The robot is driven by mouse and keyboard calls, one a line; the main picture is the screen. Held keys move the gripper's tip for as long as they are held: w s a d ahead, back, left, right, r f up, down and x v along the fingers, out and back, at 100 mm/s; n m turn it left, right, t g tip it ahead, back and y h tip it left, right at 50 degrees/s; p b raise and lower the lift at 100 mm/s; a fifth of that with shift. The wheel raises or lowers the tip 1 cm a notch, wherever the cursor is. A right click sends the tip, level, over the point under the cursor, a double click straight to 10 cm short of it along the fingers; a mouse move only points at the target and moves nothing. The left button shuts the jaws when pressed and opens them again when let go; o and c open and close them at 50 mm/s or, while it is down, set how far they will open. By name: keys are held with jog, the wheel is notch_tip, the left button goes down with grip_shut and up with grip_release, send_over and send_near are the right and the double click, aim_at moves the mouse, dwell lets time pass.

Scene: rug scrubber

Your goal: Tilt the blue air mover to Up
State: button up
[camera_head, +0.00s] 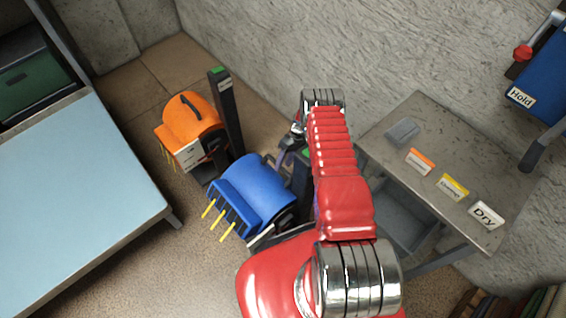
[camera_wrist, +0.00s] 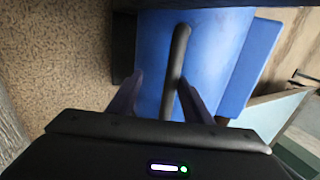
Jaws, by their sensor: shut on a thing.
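The blue air mover (camera_head: 254,188) stands on the floor left of my red arm in the head view. Several yellow streamers stick out from its lower left front. Part of its right side is hidden behind my arm. In the wrist view its blue body (camera_wrist: 215,62) fills the upper middle, with a black handle (camera_wrist: 178,65) running across it. My gripper (camera_wrist: 162,80) is shut on the handle, one finger to each side. In the head view my gripper (camera_head: 286,150) is small and partly covered, at the air mover's upper right.
An orange air mover (camera_head: 195,120) stands just up-left, with a dark post (camera_head: 226,112) beside it. A light-blue table (camera_head: 75,190) is at left. A grey table (camera_head: 440,185) with labelled cards, including Dry (camera_head: 486,215), is at right. The wall closes off the back.

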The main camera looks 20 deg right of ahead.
jog(key=shift+d, duration=0.1)
dwell(0.3)
jog(key=v, duration=1.3)
jog(key=shift+r, duration=0.3)
jog(key=x, duration=1.1)
jog(key=shift+a+f, duration=0.2)
jog(key=shift+f, duration=0.1)
